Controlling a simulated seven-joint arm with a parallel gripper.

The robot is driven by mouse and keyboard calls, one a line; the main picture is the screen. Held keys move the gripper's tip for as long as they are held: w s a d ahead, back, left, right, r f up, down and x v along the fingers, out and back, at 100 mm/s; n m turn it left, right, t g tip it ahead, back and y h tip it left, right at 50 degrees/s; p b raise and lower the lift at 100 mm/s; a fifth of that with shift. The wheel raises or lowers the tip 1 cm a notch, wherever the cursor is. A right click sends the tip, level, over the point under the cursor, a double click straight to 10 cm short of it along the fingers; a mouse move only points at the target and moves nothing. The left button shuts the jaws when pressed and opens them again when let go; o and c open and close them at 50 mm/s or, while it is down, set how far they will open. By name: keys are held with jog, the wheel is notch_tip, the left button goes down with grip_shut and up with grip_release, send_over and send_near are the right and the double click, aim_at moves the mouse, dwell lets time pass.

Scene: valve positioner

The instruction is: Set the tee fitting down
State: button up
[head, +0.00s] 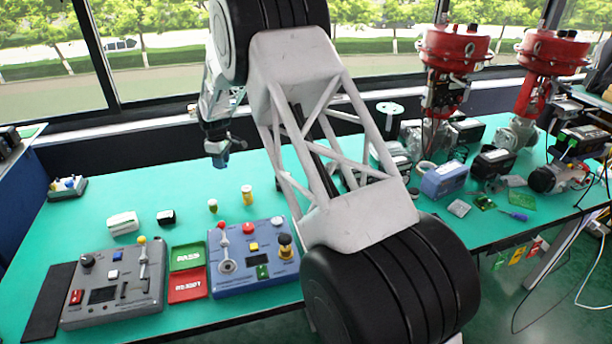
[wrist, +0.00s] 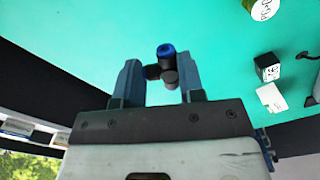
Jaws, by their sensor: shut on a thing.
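My gripper (head: 217,147) is above the back left part of the green table in the head view. In the wrist view my gripper (wrist: 160,82) is shut on the tee fitting (wrist: 166,63), a small black piece with a blue end, held between the two blue-grey fingers. The fitting is hard to make out in the head view. The green table (head: 130,190) lies below, and the fitting appears held above it.
Two control boxes (head: 110,285) (head: 253,258) stand at the front left with green PASS (head: 187,256) and red REJECT (head: 187,286) trays between them.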

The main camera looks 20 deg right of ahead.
jog(key=d+m, duration=0.3)
jog(key=d, duration=2.8)
jog(key=shift+d, duration=0.35)
jog(key=shift+f, duration=0.15)
jog(key=shift+f, duration=3.15)
jog(key=shift+f, duration=1.85)
jog(key=shift+f, duration=0.1)
jog(key=o, duration=0.9)
